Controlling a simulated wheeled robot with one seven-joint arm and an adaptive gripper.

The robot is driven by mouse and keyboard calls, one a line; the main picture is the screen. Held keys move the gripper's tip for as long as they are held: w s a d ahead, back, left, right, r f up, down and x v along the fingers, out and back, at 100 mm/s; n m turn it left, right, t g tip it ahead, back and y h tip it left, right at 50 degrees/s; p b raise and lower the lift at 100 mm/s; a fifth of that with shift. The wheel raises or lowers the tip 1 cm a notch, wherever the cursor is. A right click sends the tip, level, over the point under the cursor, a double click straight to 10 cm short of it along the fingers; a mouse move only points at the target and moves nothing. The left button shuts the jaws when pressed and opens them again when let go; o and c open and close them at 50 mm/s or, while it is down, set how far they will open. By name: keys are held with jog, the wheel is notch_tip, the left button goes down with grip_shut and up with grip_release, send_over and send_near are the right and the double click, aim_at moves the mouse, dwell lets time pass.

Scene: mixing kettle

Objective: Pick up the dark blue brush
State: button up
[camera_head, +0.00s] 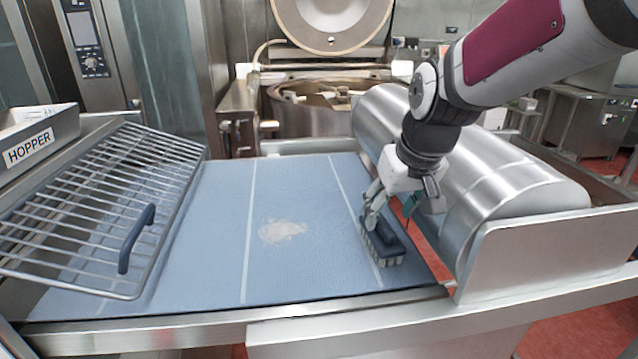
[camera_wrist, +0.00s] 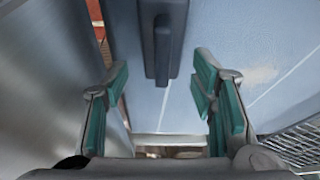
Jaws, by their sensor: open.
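The dark blue brush (camera_head: 381,243) lies on the blue conveyor belt (camera_head: 300,200), near its right side, with pale bristles pointing down. In the wrist view the brush (camera_wrist: 162,40) shows at the top centre with its raised handle. My gripper (camera_head: 392,208) is above and at the brush in the head view. In the wrist view my gripper (camera_wrist: 160,85) has its two teal-padded fingers apart, one on each side of the line of the handle. Nothing is between the pads, and the handle end sits slightly beyond the fingertips. Whether a finger touches the brush cannot be told.
A pale powder patch (camera_head: 283,231) lies mid-belt. A wire grate with a blue handle (camera_head: 137,238) leans at the left, beside the hopper (camera_head: 30,145). A steel cylinder cover (camera_head: 500,180) stands close right of my gripper. A kettle (camera_head: 320,105) is behind.

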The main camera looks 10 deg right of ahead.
aim_at(383, 220)
jog(key=x, duration=0.4)
jog(key=shift+a+f, duration=0.15)
jog(key=shift+f, duration=0.05)
jog(key=c, duration=1)
jog(key=shift+w+r, duration=0.1)
jog(key=shift+r, duration=0.05)
jog(key=shift+r, duration=0.65)
notch_tip(383, 220, up, 2)
jog(key=shift+a+r, duration=0.1)
jog(key=s+a, duration=0.2)
jog(key=s, duration=0.2)
jog(key=s+a, duration=0.3)
jog(key=s, duration=0.2)
jog(key=s+a+r, duration=0.1)
jog(key=s+a, duration=0.2)
jog(key=s, duration=0.1)
jog(key=shift+s+a+r+b, duration=0.1)
jog(key=shift+s+a+b, duration=0.05)
jog(key=shift+s+b, duration=0.2)
